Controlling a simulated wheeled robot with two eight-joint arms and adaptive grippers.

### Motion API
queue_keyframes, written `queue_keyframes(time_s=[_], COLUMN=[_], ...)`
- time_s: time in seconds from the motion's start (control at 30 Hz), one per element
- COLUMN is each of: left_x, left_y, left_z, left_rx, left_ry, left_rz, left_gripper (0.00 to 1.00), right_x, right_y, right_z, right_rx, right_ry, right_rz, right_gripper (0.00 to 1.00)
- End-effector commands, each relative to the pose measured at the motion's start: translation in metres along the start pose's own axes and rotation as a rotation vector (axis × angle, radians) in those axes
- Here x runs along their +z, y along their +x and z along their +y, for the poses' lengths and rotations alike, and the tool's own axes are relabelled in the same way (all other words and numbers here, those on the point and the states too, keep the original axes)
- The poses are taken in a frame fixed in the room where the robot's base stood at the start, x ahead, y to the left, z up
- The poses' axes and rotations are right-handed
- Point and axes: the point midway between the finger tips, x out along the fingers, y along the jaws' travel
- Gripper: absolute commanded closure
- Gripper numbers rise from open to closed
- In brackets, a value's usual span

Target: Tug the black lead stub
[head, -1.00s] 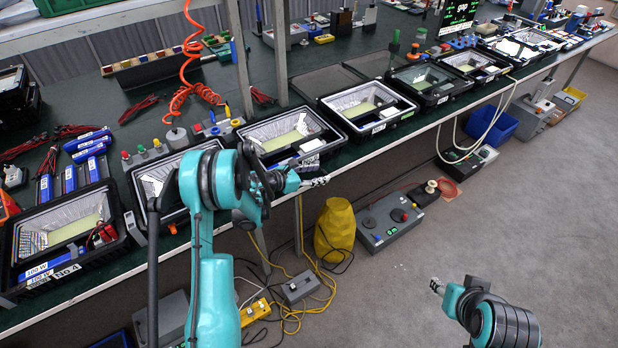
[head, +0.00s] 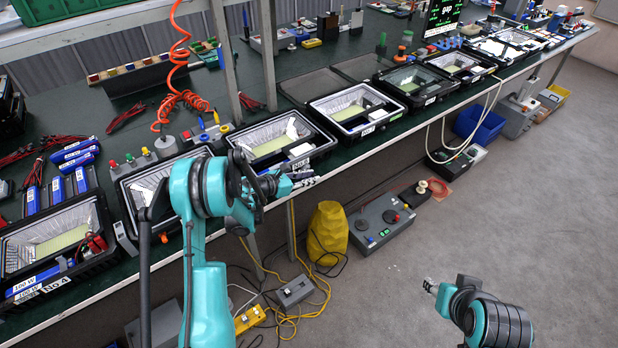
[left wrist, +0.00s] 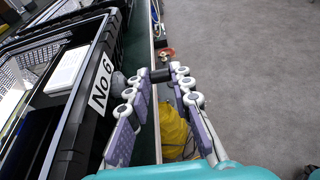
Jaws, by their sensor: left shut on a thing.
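My left gripper (head: 308,181) is at the front wall of the floodlight housing marked No 6 (head: 322,146), over the bench's front edge. In the left wrist view its purple, white-knuckled fingers (left wrist: 166,76) close around a small black piece (left wrist: 161,75), which looks like the black lead stub. The housing's black wall with its No 6 label (left wrist: 101,88) stands left of the fingers. A grey rounded part (left wrist: 118,81) shows between wall and fingers. The stub cannot be made out in the head view. My right gripper (head: 430,286) is over the floor, away from the bench, too small to read.
More housings stand in a row along the green bench (head: 120,143), including one at the far left (head: 97,262). A coiled orange hose (head: 180,105) hangs behind. Below are a yellow bag (head: 328,233) and a grey box (head: 380,222).

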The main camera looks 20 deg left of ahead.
Motion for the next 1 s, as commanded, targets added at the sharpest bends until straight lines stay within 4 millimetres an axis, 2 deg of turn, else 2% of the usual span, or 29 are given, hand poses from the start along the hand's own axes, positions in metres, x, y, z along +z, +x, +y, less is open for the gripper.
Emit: queue_keyframes(time_s=[0.57, 0.6, 0.67, 1.0], left_x=[-0.0002, -0.0002, -0.0001, 0.0000], left_y=[0.0004, 0.0003, 0.0003, -0.0025], left_z=[-0.0031, -0.0028, -0.0028, -0.0019], left_rx=[-0.002, -0.002, -0.002, 0.000], left_ry=[0.000, 0.000, 0.000, 0.000], left_rz=[0.000, 0.000, 0.000, 0.000], left_gripper=[1.00, 0.68, 0.54, 0.54], right_x=[0.0006, 0.0004, 0.0004, 0.0003], right_y=[0.0008, 0.0006, 0.0005, 0.0005], right_z=[0.0000, 0.0000, 0.0000, 0.0000], right_rx=[0.000, 0.000, 0.000, 0.000], right_ry=[0.000, 0.000, 0.000, 0.000], right_rz=[0.000, 0.000, 0.000, 0.000], right_gripper=[0.60, 0.60, 0.60, 0.60])
